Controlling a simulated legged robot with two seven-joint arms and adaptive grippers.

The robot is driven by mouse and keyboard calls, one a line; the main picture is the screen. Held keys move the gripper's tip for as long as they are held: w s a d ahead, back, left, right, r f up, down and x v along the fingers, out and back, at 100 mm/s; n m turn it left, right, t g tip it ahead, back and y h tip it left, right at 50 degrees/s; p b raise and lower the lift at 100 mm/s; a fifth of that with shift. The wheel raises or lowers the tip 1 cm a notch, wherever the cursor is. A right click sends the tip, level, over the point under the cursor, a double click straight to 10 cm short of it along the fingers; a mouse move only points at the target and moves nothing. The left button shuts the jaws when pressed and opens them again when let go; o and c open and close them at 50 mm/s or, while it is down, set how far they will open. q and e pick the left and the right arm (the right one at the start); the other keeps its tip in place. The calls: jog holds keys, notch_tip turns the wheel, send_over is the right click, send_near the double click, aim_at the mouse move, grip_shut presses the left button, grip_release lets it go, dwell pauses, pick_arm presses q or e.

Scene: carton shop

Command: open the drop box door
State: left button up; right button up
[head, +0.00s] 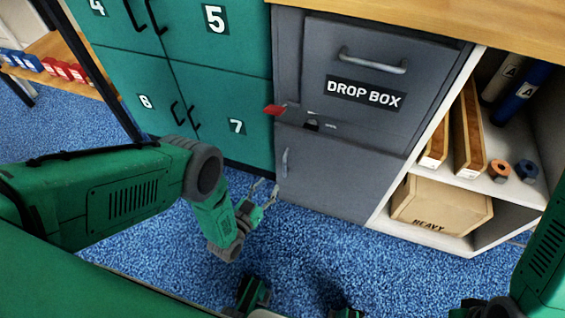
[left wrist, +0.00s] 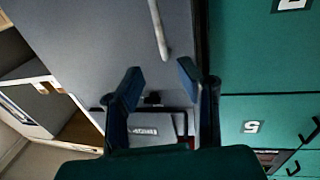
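The grey drop box cabinet has an upper front with a bar handle (head: 372,62) and a DROP BOX label (head: 363,93). Below it is the lower door (head: 325,175), which looks shut, with an upright handle (head: 285,162) near its left edge. That handle also shows in the left wrist view (left wrist: 158,30), beyond and between my fingertips. My left gripper (head: 266,189) is open and empty, in front of the lower door and a little below and left of its handle; it also shows in the left wrist view (left wrist: 160,73). My right gripper does not show.
Teal numbered lockers (head: 225,90) stand left of the cabinet. A red piece (head: 273,110) sticks out at the left of the seam. Blue carpet (head: 310,245) lies in front.

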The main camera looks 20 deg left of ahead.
aim_at(284, 164)
pick_arm(q)
jog(key=b+x, duration=0.3)
jog(key=x, duration=0.6)
jog(key=shift+w+d+f, duration=0.1)
jog(key=shift+w, duration=0.25)
jog(key=shift+w+d, duration=0.15)
jog(key=shift+w, duration=0.3)
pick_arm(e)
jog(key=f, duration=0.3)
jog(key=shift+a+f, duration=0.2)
pick_arm(q)
jog(key=shift+a, duration=0.25)
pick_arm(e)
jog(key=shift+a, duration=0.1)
pick_arm(q)
grip_shut()
jog(key=shift+d, duration=0.1)
